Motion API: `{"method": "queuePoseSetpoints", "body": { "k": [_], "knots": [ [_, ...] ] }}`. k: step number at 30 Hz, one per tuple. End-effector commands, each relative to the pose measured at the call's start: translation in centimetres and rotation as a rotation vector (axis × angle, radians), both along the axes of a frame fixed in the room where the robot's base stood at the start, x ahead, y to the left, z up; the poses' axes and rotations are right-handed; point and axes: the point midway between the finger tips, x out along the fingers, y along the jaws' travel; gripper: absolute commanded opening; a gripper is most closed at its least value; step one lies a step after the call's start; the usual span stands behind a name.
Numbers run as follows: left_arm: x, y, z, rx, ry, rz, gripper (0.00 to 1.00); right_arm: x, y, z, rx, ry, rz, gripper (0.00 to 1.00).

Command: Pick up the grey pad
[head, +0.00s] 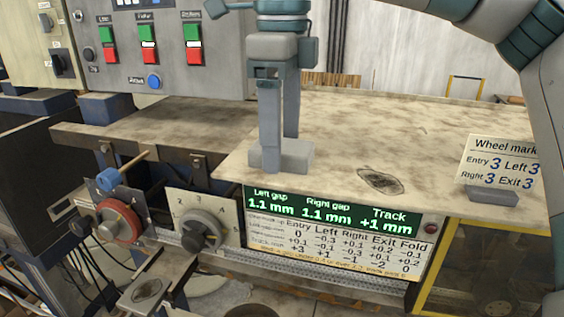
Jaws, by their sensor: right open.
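The grey pad (298,156) is a small flat-sided grey block at the left front of the mottled tabletop, near its front edge. My right gripper (280,150) points straight down over it from above. Its two fingers are apart, one at the near side of the pad and the other at the far side. The near finger hides part of the pad. I cannot tell whether the fingers touch it. My left gripper is not in view.
A wheel-marks card (503,160) stands on the right of the tabletop (420,130). A dark oval patch (380,181) lies between. A display panel (335,225) and knobs (200,234) sit below the front edge. A button box (150,50) stands behind left.

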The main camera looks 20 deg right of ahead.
Motion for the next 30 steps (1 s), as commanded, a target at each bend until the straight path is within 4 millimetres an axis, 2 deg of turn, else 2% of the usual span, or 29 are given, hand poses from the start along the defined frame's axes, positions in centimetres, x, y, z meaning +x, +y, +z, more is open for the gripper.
{"method": "queuePoseSetpoints", "body": {
  "k": [3,17,19,23,30],
  "knots": [
    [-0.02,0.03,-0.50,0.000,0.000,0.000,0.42,0.02,-0.02,-0.82,0.001,-0.001,-0.001,0.69],
    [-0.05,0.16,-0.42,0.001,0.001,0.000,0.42,0.03,-0.02,-0.77,0.001,-0.001,-0.001,0.69],
    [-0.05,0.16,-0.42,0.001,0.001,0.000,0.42,0.03,-0.02,-0.77,0.001,-0.001,-0.001,0.57],
    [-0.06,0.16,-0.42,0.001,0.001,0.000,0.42,0.04,-0.03,-0.78,0.001,-0.001,-0.001,0.26],
    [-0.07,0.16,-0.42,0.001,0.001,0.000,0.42,0.03,-0.02,-0.77,0.001,-0.001,-0.001,0.24]
  ]
}}
